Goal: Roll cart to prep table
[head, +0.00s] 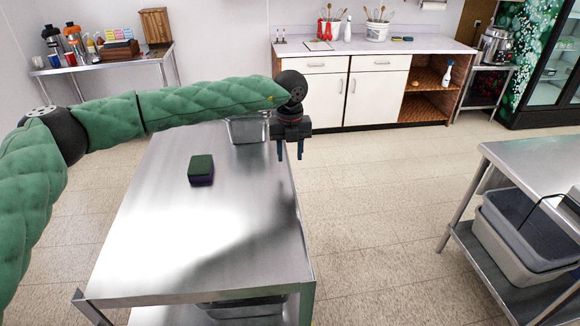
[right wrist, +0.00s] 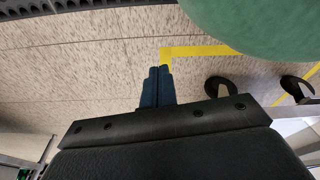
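A steel-topped unit (head: 150,262) with a lower shelf stands right in front of me in the head view. Another steel table (head: 530,158) with a lower shelf is at the right edge. No wheels show on either in the head view, so I cannot tell which is the cart and which the prep table. My left gripper (head: 290,152) points down, fingers apart and empty, by the far right edge of the front unit; I cannot tell whether it touches. My right gripper (right wrist: 157,85) shows in the right wrist view, fingers together over the floor with nothing between them.
Grey tubs (head: 525,232) sit on the right table's shelf. Floor between them is clear. The right wrist view shows yellow floor tape (right wrist: 205,52) and black casters (right wrist: 221,88).

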